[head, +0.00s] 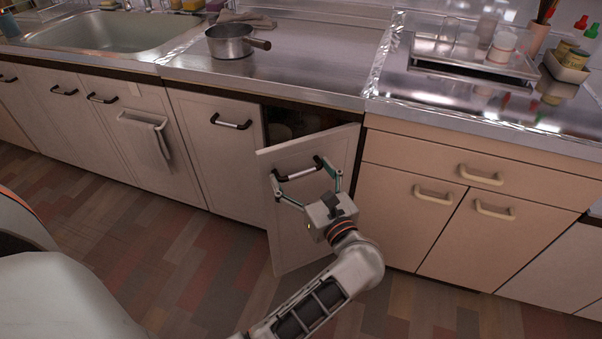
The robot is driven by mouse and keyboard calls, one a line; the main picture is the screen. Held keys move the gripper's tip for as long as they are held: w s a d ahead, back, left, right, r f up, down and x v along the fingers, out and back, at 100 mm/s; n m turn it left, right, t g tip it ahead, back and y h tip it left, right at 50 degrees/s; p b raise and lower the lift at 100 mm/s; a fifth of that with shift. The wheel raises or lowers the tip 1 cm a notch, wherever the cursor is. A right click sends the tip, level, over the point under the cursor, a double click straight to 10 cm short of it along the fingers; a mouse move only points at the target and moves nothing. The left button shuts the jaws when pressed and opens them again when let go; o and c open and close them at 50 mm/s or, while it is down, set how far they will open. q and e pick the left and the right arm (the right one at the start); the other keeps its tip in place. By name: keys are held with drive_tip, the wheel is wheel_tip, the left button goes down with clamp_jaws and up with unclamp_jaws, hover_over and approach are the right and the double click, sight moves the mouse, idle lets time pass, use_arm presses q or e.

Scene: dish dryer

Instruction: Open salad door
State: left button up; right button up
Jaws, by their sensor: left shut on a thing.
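A white cabinet door (290,225) under the counter stands partly open. It swings out toward me, with its free edge on the left and its hinge side on the right. Its black and silver handle (300,174) is near the top of the door. My left gripper (304,178) is at this handle, its two fingers reaching to either end, shut on it. Through the dark gap (290,122) above the door, pale shapes inside the cabinet show dimly. Most of the interior is hidden by the door. My right gripper is not in view.
A closed white door (215,150) is left of the open one; beige cabinets (430,210) with a drawer stand to its right. A pot (231,42) sits on the steel counter near the sink (105,32). A towel (146,140) hangs on a door bar. The floor is clear.

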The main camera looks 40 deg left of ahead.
use_arm(q)
drive_tip(key=shift+w+d+r, duration=0.1)
drive_tip(key=shift+r, duration=0.1)
drive_tip(key=o, duration=1.3)
drive_tip(key=shift+f, duration=0.1)
